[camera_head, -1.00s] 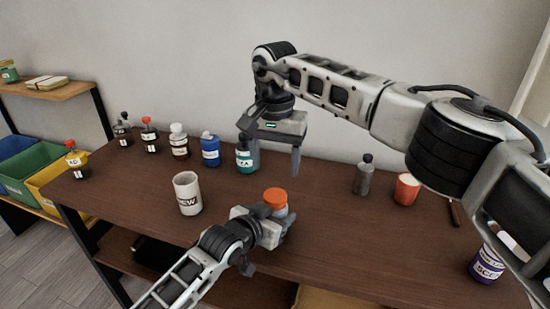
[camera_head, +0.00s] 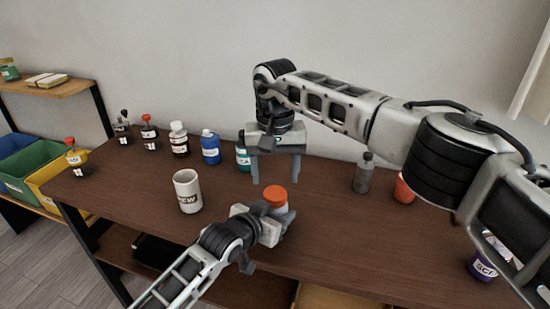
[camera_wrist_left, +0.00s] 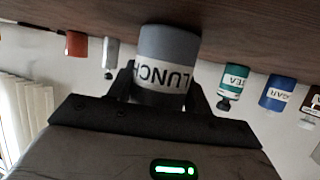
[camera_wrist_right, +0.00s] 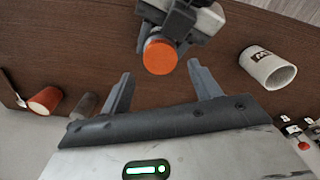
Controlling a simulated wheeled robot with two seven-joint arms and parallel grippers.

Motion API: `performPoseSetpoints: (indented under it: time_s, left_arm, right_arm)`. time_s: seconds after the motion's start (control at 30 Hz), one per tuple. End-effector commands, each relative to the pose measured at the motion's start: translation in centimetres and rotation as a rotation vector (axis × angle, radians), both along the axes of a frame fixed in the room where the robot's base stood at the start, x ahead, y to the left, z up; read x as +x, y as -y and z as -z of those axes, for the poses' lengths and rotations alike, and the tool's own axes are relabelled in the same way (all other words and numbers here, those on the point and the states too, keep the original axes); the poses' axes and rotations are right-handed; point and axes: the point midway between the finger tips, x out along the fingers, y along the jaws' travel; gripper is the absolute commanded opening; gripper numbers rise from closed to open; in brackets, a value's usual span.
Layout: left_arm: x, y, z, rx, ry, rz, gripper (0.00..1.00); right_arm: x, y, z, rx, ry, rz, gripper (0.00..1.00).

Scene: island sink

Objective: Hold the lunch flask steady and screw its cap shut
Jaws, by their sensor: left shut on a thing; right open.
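The lunch flask (camera_wrist_left: 168,45) is grey-blue with a white LUNCH label in the left wrist view. My left gripper (camera_wrist_left: 160,92) is shut around its body; in the head view the gripper (camera_head: 272,228) holds it near the table's front edge. The orange cap (camera_head: 275,193) sits on top of the flask; I cannot tell how tightly it is seated. It also shows in the right wrist view (camera_wrist_right: 160,55). My right gripper (camera_head: 275,181) is open and points down above and just behind the cap. Its fingers (camera_wrist_right: 163,78) are apart from the cap.
A white mug (camera_head: 187,193) stands left of the flask. Several bottles, among them a blue one (camera_head: 210,148), line the back left. A grey bottle (camera_head: 363,175) and an orange-red cup (camera_head: 403,190) stand right. A purple-labelled jar (camera_head: 482,266) is at far right.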

Motion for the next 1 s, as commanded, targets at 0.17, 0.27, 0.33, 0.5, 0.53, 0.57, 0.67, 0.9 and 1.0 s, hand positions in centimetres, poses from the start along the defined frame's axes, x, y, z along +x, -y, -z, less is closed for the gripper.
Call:
performPoseSetpoints:
  time_s: [0.17, 0.27, 0.33, 0.5, 0.53, 0.57, 0.67, 0.9, 1.0]
  left_arm:
    - [0.0, 0.0, 0.1, 0.002, -0.003, 0.0, 0.0]
    - [0.0, 0.0, 0.1, 0.002, -0.003, 0.0, 0.0]
    - [0.0, 0.0, 0.1, 0.002, -0.003, 0.0, 0.0]
    - [0.0, 0.0, 0.1, 0.002, -0.003, 0.0, 0.0]
    - [0.0, 0.0, 0.1, 0.002, -0.003, 0.0, 0.0]
    - [0.0, 0.0, 0.1, 0.002, -0.003, 0.0, 0.0]
    - [0.0, 0.0, 0.1, 0.002, -0.003, 0.0, 0.0]
    - [0.0, 0.0, 0.1, 0.002, -0.003, 0.0, 0.0]
    - [0.0, 0.0, 0.1, 0.002, -0.003, 0.0, 0.0]
  right_arm:
    - [0.0, 0.0, 2.8, 0.0, -0.002, 0.0, 0.63]
    - [0.0, 0.0, 3.8, 0.0, -0.001, 0.001, 0.63]
    - [0.0, 0.0, 4.2, 0.0, 0.001, 0.001, 0.63]
    - [0.0, 0.0, 4.6, 0.0, 0.001, 0.0, 0.63]
    - [0.0, 0.0, 4.6, 0.0, 0.001, 0.0, 0.63]
    - [0.0, 0.0, 4.6, 0.0, 0.001, 0.0, 0.63]
    - [0.0, 0.0, 4.5, 0.0, 0.001, 0.0, 0.63]
    - [0.0, 0.0, 4.5, 0.0, 0.001, 0.0, 0.17]
    - [0.0, 0.0, 4.5, 0.0, 0.001, 0.001, 0.17]
